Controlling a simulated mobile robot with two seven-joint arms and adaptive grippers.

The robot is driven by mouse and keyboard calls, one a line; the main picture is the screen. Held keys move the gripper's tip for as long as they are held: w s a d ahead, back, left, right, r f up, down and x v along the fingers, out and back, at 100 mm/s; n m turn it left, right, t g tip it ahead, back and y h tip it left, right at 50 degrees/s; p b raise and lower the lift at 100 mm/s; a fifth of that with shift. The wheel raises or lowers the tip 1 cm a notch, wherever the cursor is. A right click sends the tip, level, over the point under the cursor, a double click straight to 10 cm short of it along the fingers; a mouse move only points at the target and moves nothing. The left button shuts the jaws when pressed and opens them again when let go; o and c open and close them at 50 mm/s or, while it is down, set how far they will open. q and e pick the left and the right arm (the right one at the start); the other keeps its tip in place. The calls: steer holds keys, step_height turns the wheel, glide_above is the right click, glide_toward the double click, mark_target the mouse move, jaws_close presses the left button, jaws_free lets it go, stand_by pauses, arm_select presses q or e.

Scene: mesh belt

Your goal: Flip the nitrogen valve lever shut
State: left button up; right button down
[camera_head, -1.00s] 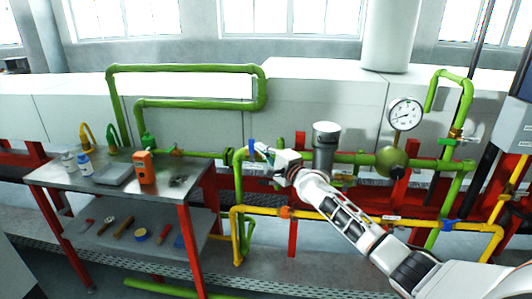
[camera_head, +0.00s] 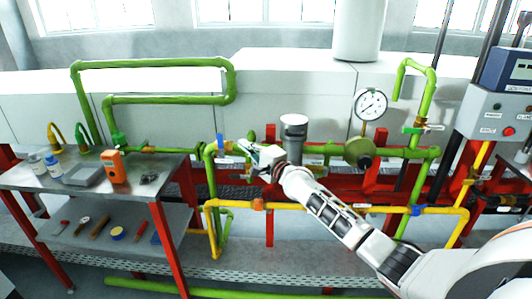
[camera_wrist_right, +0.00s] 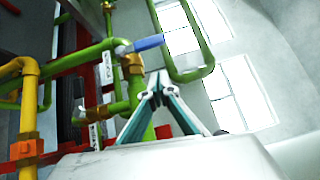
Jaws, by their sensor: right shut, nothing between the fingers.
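The blue lever (camera_head: 220,143) stands upright on a brass valve of the green pipework, left of centre in the head view. In the right wrist view the blue lever (camera_wrist_right: 148,43) points out sideways from its brass valve body (camera_wrist_right: 133,66), just beyond the fingertips. A small tag hangs near it, too small to read. My right gripper (camera_head: 243,147) is just right of the lever in the head view and looks apart from it. In the right wrist view its fingertips (camera_wrist_right: 158,82) meet, empty. My left gripper is out of view.
A yellow pipe (camera_head: 330,208) runs below my right arm. A grey cylinder (camera_head: 294,135) and pressure gauge (camera_head: 370,104) stand right of the gripper. A steel table (camera_head: 140,182) with bottles and tools is at left. A control box (camera_head: 495,112) is at far right.

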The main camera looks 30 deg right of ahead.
steer(key=v, duration=0.8)
steer(key=shift+s+a+r, duration=0.2)
steer(key=shift+s+r, duration=0.05)
